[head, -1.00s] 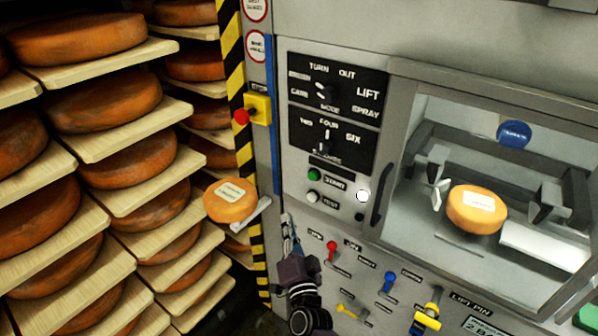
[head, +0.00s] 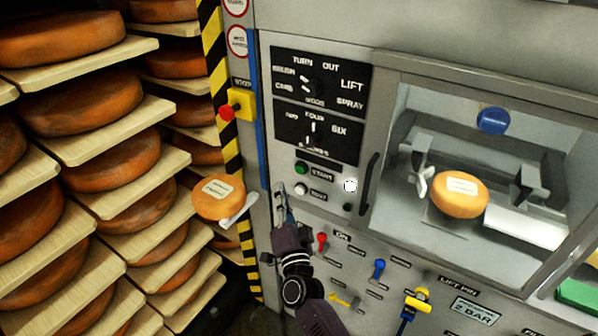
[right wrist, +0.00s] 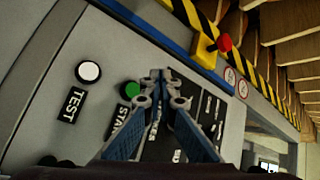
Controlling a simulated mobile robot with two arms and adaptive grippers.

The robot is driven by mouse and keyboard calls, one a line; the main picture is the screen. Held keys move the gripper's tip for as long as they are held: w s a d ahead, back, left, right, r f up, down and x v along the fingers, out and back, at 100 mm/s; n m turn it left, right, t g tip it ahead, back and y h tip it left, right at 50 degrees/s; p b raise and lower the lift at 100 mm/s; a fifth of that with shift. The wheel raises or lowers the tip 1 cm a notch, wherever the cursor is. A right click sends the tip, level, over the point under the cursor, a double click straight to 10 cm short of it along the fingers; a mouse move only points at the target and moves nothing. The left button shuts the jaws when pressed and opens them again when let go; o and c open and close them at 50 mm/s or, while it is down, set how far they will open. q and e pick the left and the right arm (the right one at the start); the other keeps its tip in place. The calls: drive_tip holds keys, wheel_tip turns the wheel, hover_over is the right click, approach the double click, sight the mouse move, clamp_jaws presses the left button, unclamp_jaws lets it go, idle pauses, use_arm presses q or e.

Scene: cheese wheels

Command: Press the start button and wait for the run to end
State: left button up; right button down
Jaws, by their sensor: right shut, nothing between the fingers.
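The green start button (head: 302,168) is on the grey machine's front, beside the word START and above the white test button (head: 300,188). My right gripper (head: 281,190) is in front of the panel, just left of and below the start button, with its fingers together and empty. In the right wrist view the start button (right wrist: 130,91) shows just left of the shut fingertips (right wrist: 160,76), and its label is partly hidden by a finger. I cannot tell whether the fingers touch the panel. My left gripper is not in view.
A labelled cheese wheel (head: 459,194) sits in the machine's windowed chamber. The dark door handle (head: 369,184) is right of the buttons. A red stop button (head: 227,113) is on a yellow box. Coloured levers are below; racks of cheeses stand left.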

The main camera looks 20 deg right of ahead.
sight(300, 169)
drive_tip(key=w+d+b, duration=0.1)
drive_tip(key=w+d, duration=0.2)
drive_tip(key=d, duration=0.1)
drive_tip(key=shift+w+d, duration=0.4)
drive_tip(key=shift+d+b, duration=0.1)
drive_tip(key=shift+b, duration=0.2)
idle(1.0)
drive_tip(key=shift+w+d, duration=0.2)
drive_tip(key=shift+w, duration=0.05)
